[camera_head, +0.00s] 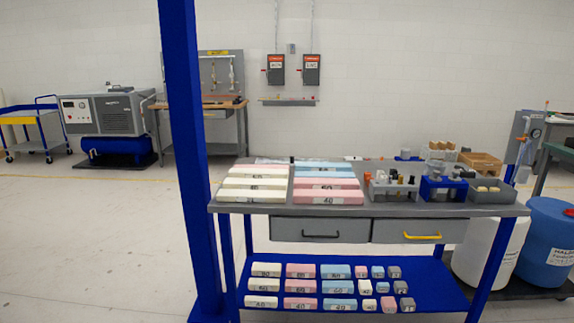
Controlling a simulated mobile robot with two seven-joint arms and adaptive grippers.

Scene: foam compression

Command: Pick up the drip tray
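No object in the head view can be clearly made out as the drip tray. A grey open tray (490,197) with pale blocks in it stands at the right end of the workbench top, but I cannot tell whether it is the drip tray. A dark low base (540,292) lies under the drums at the right, partly hidden by them and the bench. Neither of my grippers is in view.
The grey workbench (255,208) holds foam slabs (328,197), a tool caddy (392,190) and a blue holder (443,188). Its blue lower shelf (390,272) carries foam blocks. A tall blue post (187,150) stands at left. A blue drum (547,245) stands right.

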